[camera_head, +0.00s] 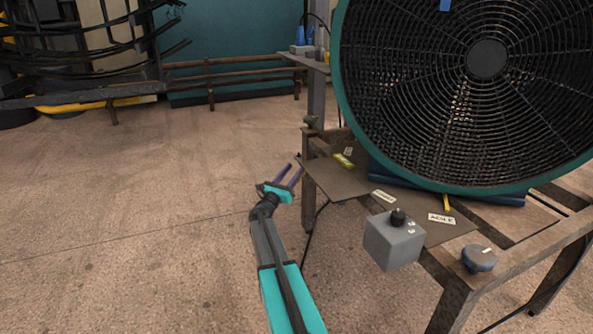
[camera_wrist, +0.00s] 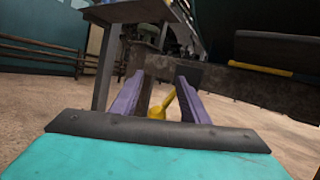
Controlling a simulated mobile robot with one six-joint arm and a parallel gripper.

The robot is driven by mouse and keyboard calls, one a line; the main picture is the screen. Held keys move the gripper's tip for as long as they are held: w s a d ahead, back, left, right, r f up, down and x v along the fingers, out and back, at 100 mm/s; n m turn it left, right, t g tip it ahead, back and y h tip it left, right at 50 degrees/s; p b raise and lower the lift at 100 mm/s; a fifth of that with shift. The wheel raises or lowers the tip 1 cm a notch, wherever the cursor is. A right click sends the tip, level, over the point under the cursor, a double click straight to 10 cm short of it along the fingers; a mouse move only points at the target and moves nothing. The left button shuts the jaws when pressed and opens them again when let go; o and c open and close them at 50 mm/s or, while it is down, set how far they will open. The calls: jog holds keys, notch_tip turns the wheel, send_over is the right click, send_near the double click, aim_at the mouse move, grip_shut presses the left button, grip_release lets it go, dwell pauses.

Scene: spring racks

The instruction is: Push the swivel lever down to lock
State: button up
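A yellow lever-like piece (camera_wrist: 160,108) with a rounded end shows between my fingers in the wrist view. I take it for the swivel lever, but cannot be sure. It appears beyond the fingers with no clear contact. In the head view, a yellow piece (camera_head: 343,160) lies at the left corner of the fan bench, and I cannot tell whether it is the same part. My gripper (camera_head: 291,172) is left of the bench's left edge. Its two purple fingers (camera_wrist: 160,85) stand apart with nothing held.
A large round fan (camera_head: 487,60) stands on the metal bench (camera_head: 590,222). A grey box with a black knob (camera_head: 394,243) and a round dial (camera_head: 478,259) are at the bench front. A dark cable hangs beside the bench leg. The floor (camera_head: 130,220) to the left is clear.

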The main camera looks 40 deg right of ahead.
jog(key=shift+w+a, duration=0.1)
jog(key=shift+a, duration=0.1)
jog(key=p+v, duration=0.3)
jog(key=v, duration=1)
jog(key=shift+a, duration=0.25)
jog(key=shift+p, duration=0.3)
